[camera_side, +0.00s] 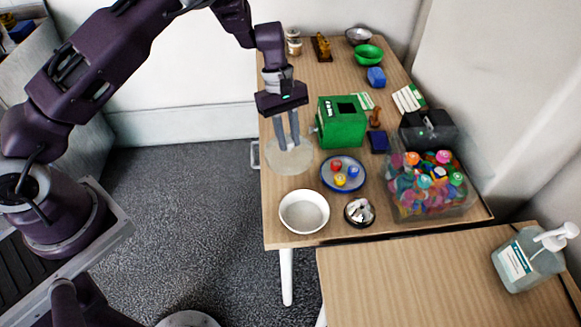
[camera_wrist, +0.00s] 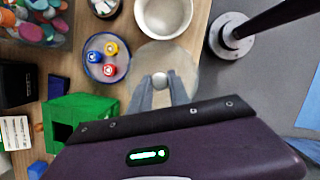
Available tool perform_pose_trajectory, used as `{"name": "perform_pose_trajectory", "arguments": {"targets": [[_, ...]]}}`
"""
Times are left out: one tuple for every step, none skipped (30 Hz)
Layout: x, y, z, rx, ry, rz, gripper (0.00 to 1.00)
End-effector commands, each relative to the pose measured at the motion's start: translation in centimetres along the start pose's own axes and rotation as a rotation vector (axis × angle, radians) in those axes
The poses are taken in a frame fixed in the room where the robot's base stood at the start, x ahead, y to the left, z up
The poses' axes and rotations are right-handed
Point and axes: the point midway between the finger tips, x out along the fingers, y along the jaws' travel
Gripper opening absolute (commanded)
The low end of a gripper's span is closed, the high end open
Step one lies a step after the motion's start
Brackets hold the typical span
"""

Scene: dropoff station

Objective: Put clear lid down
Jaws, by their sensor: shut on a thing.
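My gripper (camera_side: 287,144) is shut on the knob of the clear lid (camera_side: 289,158), a round, see-through disc near the left edge of the table. In the wrist view the fingertips of my gripper (camera_wrist: 159,84) close around the pale knob at the middle of the clear lid (camera_wrist: 182,62). The lid looks level. I cannot tell whether it touches the table or hangs slightly above it. The white bowl (camera_side: 304,212) stands in front of the lid, empty and uncovered; it also shows in the wrist view (camera_wrist: 164,14).
A green box (camera_side: 342,127) stands right of the lid. A clear bin (camera_side: 445,206) of colourful items is at the right. The table edge (camera_side: 264,215) is close on the left.

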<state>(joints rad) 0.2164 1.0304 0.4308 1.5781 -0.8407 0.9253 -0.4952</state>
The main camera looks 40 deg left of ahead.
Motion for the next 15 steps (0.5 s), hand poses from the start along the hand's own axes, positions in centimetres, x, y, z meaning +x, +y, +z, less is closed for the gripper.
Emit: {"name": "perform_pose_trajectory", "arguments": {"targets": [[1.3,-0.1,-0.3,-0.002,-0.002,-0.004,0.00],[1.9,-0.1,-0.5,-0.002,-0.001,-0.003,0.00],[2.6,0.0,-0.7,-0.002,-0.002,-0.002,0.00],[3.0,0.0,-0.9,-0.002,-0.001,-0.002,0.00],[3.3,0.0,-1.0,-0.002,-0.001,-0.001,0.00],[3.7,0.1,-1.1,-0.002,-0.001,0.000,0.00],[4.1,0.0,-1.2,-0.002,-0.001,0.000,0.00],[4.6,0.0,-1.4,-0.002,-0.001,-0.002,0.00],[5.2,0.0,-1.5,-0.004,-0.002,-0.001,0.00],[5.8,0.0,-1.7,-0.003,-0.001,-0.002,0.00],[6.3,0.0,-1.9,-0.002,0.000,-0.001,0.00],[6.9,0.0,-2.1,-0.004,0.000,0.000,0.00],[7.1,0.1,-2.2,-0.003,0.000,0.001,0.00],[7.2,0.1,-2.2,-0.003,0.000,0.002,0.00],[7.1,0.1,-2.2,-0.002,0.000,0.002,0.00]]}}
